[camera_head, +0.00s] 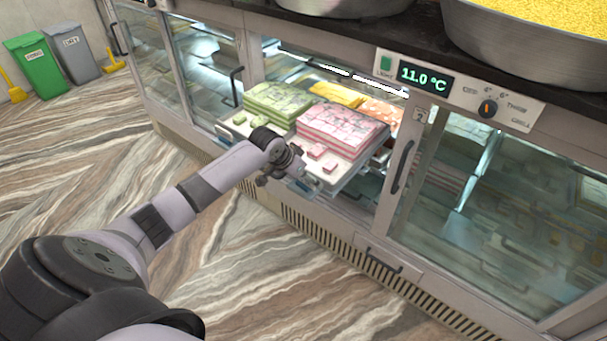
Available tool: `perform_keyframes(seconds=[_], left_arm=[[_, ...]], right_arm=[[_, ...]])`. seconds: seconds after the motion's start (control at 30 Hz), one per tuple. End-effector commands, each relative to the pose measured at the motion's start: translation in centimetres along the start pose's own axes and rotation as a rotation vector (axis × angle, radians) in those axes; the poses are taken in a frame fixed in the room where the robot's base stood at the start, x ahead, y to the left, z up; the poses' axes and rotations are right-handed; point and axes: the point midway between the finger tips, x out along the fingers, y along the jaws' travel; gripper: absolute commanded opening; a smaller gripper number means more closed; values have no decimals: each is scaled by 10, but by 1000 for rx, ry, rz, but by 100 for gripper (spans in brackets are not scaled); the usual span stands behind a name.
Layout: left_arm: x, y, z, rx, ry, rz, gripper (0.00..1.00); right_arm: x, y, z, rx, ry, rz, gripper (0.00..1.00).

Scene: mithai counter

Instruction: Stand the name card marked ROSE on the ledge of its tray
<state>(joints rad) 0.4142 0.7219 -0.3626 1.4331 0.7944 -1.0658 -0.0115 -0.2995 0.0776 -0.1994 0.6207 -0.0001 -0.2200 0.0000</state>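A pulled-out white tray (347,176) extends from the open section of the glass counter. It bears a block of pink sweets (342,128) and, left of it, a block of green sweets (278,101). A few loose pink pieces lie near the tray's front. My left gripper (283,172) is at the tray's front edge, below the pink block. It is small and dark, and I cannot tell if its fingers are open or shut. A small pale thing (311,181) shows beside it; I cannot tell whether it is a card. No ROSE lettering is readable. My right gripper is out of view.
The sliding glass door (403,165) and its frame stand right of the tray. Orange and yellow sweets (381,109) lie behind. A temperature panel (455,88) and metal pans (525,42) are above. Bins (36,66) stand far left. The marble-patterned floor in front is clear.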

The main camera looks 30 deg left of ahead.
Motion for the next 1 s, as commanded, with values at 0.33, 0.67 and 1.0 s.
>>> perform_keyframes(seconds=[0.33,0.67,1.0], left_arm=[[-7,-1,0,0,0,-1,94],[-71,-2,0,4,1,-4,94],[-117,0,0,1,-1,0,94]], right_arm=[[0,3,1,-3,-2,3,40],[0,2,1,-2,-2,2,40],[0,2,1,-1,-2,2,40]])
